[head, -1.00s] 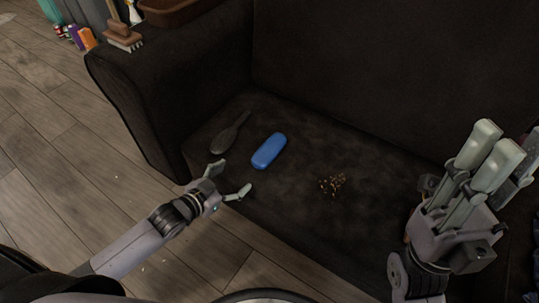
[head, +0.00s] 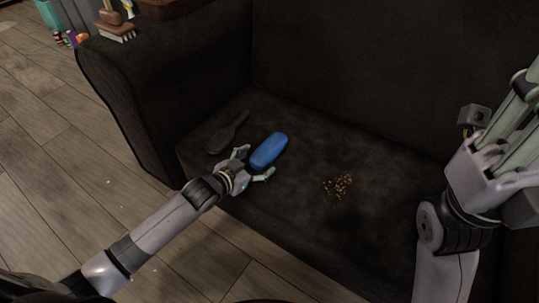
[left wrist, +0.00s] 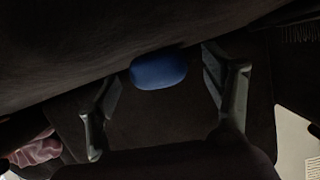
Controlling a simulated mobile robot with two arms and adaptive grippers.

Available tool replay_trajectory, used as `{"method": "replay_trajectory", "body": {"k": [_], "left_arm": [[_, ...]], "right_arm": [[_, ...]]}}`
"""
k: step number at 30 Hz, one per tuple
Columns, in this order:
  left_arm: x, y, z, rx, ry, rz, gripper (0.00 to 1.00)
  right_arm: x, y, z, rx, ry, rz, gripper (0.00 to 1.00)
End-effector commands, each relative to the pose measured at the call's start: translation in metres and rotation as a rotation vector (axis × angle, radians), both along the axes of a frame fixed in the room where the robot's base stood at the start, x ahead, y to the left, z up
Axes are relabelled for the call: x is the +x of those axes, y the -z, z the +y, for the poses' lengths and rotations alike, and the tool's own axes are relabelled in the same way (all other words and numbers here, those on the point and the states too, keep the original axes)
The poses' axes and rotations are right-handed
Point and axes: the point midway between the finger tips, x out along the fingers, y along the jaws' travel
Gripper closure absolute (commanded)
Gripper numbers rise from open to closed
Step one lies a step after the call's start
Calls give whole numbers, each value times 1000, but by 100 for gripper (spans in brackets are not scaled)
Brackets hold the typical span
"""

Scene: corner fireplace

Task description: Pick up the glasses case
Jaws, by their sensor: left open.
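The blue glasses case (head: 269,150) lies on the seat of the dark sofa (head: 300,185). My left gripper (head: 257,162) is open at the near end of the case, with one finger to its left and the other at its lower right. In the left wrist view the case (left wrist: 158,72) shows end-on between the two spread fingers, just beyond their tips. I cannot tell whether a finger touches it. My right gripper (head: 520,120) is raised at the right edge, in front of the sofa, its fingertips partly cut off by the frame.
A dark hairbrush (head: 226,134) lies just left of the case. A small heap of brown crumbs (head: 338,186) lies to the right on the seat. The sofa arm (head: 135,95) rises on the left and a brush (head: 116,31) stands on it.

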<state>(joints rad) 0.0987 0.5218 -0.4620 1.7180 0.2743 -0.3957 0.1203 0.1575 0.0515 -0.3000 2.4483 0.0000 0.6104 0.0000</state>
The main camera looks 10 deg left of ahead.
Motion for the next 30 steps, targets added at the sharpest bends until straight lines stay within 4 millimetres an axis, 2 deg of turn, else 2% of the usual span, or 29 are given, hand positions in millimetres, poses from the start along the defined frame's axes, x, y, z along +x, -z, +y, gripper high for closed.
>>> {"method": "replay_trajectory", "body": {"k": [4, 12, 30], "left_arm": [[9, 5, -3, 2, -1, 0, 26], [9, 4, -3, 2, -1, 0, 28], [9, 4, -3, 1, -1, 1, 68]], "right_arm": [[-3, -2, 1, -2, 2, -22, 70], [-3, -4, 1, -1, 1, -23, 70], [-3, -4, 1, -2, 0, -23, 70]]}}
